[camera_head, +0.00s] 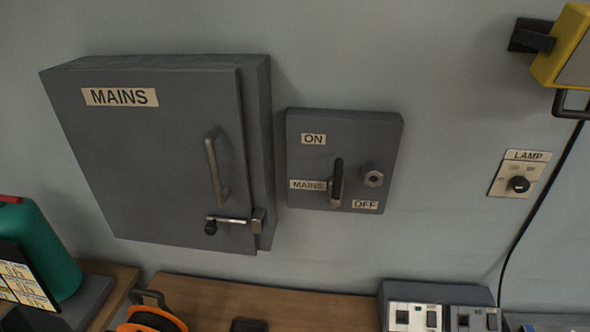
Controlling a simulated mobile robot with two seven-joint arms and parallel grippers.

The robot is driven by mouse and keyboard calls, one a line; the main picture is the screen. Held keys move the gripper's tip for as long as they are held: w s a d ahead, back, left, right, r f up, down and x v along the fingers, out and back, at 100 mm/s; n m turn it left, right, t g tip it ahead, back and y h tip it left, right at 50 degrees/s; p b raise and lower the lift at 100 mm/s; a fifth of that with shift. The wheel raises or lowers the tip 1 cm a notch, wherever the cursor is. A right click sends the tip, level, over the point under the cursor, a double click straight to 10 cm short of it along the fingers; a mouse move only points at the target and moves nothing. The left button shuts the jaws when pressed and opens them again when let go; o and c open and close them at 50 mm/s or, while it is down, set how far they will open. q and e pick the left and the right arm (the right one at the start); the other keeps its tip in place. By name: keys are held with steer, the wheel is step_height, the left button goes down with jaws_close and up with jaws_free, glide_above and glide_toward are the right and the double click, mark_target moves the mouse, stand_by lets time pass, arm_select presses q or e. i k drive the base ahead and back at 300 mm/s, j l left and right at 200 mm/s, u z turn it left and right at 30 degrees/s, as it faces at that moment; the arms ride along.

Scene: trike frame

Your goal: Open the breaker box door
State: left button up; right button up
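The breaker box (257,110) is a grey metal cabinet mounted on the wall at the left. Its door (150,150) carries a "MAINS" label (120,97) and looks shut. A vertical metal handle (216,168) is on the right part of the door. Below it, a horizontal latch bar (232,220) with a dark knob (210,228) reaches a bracket (258,221) near the box's right edge. Neither of my grippers is in view.
A switch panel (301,165) with a lever (338,183), marked ON and OFF, is right of the box. A lamp switch (518,184) is farther right. Below are a wooden bench (235,298), a green container (45,245), an orange reel (155,318) and a socket unit (430,292).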

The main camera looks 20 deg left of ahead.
mark_target(160, 151)
steer(key=u, duration=1.4)
steer(key=i+z, duration=0.15)
steer(key=z, duration=0.3)
steer(key=i+z, duration=0.2)
steer(key=z, duration=0.3)
steer(key=i+z, duration=0.15)
steer(key=z, duration=0.3)
